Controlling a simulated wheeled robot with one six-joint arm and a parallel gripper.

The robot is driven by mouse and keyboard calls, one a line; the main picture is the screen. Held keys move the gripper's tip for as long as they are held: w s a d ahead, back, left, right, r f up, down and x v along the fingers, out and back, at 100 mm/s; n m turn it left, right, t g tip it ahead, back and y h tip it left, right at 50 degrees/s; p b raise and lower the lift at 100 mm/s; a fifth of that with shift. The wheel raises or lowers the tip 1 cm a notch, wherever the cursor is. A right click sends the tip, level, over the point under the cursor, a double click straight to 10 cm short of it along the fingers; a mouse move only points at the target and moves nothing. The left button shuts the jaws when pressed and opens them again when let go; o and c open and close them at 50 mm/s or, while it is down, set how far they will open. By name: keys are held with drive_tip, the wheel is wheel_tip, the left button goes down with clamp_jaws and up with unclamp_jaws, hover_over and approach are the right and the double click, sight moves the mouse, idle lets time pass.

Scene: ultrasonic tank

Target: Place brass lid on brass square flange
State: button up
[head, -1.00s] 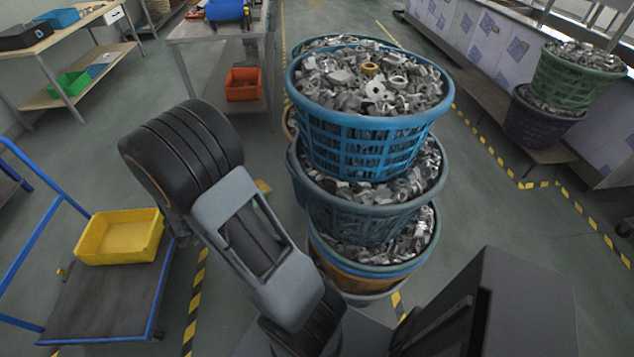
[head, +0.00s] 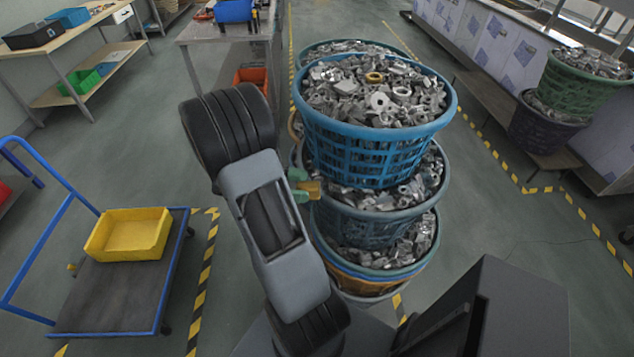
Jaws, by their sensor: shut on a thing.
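A small brass ring-shaped part (head: 374,77), which looks like the brass square flange, lies on the grey metal parts in the top blue basket (head: 380,145). Its square outline is too small to make out. My gripper (head: 303,182) shows only in part beyond my arm, left of the basket stack and lower in the picture than the top basket's rim. It is shut on a brass-coloured piece, the brass lid (head: 312,190), whose shape is hard to make out. The lid is apart from the flange, to its lower left in the picture.
More full baskets stand under and behind the top one. A blue trolley (head: 110,305) with a yellow bin (head: 128,235) stands at the left. A metal table (head: 215,32) with an orange bin below is behind my arm. Green and dark baskets stand at the right.

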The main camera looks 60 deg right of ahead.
sight(317, 183)
drive_tip(key=d+p, duration=0.1)
drive_tip(key=d, duration=0.7)
drive_tip(key=f, duration=0.2)
drive_tip(key=f+p, duration=0.1)
drive_tip(key=f, duration=0.4)
drive_tip(key=shift+s, duration=0.25)
drive_tip(key=shift+f, duration=0.45)
drive_tip(key=o, duration=1.2)
